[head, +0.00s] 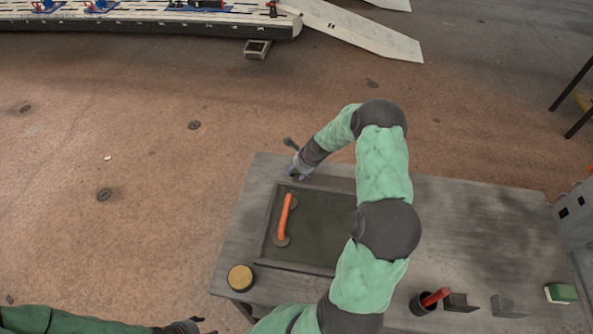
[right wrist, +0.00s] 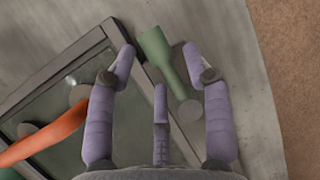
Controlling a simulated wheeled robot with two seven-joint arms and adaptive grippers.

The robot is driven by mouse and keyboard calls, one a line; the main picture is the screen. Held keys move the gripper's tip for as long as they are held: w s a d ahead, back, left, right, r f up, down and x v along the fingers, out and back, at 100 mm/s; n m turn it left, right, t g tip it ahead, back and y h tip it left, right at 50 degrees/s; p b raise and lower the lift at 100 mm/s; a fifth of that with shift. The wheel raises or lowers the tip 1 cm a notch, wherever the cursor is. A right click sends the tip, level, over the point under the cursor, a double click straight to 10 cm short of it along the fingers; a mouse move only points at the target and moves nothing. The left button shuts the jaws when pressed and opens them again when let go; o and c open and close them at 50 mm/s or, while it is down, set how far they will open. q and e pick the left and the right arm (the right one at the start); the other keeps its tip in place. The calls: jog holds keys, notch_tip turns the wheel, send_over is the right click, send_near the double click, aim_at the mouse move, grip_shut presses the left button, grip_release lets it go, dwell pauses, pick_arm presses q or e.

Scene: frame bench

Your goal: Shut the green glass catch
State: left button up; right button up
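The green catch (right wrist: 160,55) shows in the right wrist view as a green tab with a narrow stem running to a round grey pivot (right wrist: 190,112). It lies beside the dark frame (right wrist: 60,65) of a glass pane; I cannot tell whether its tip overlaps the frame. My right gripper (right wrist: 158,52) is open, with one finger on each side of the catch; contact is not clear. In the head view this gripper (head: 298,168) is at the frame's far edge and the catch is not discernible. My left gripper (head: 195,326) is at the bottom edge, far from the frame.
An orange handle (head: 286,216) crosses the glass pane (head: 325,222). A yellow-topped tin (head: 240,278) stands at the bench's front left. A dark cup (head: 422,304) with a red item, small blocks (head: 460,302) and a green-and-white block (head: 560,293) stand at right.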

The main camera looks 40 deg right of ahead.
grip_shut()
